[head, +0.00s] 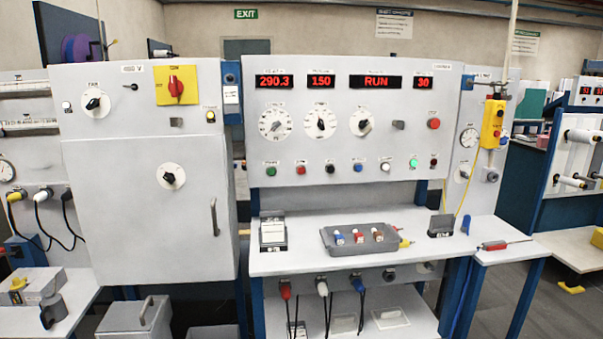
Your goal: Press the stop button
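The grey control panel (345,145) stands upright at the centre of the head view. Its lower row holds a green button (271,171), a red button (300,170) just right of it, then a black button (330,168), a blue button (358,167) and a white one (385,165). A bright green lamp (413,163) and a small dark red one (434,162) end the row. A larger red button (434,123) sits above at the right. The labels are too small to read, so I cannot tell which is marked stop. Neither gripper is in view.
A white shelf (290,263) juts out below the panel, carrying a grey tray (335,247) of small parts. A display (376,82) reads RUN. A closed cabinet (110,225) stands left. A yellow pendant (493,122) with a red button hangs right. The space before the buttons is clear.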

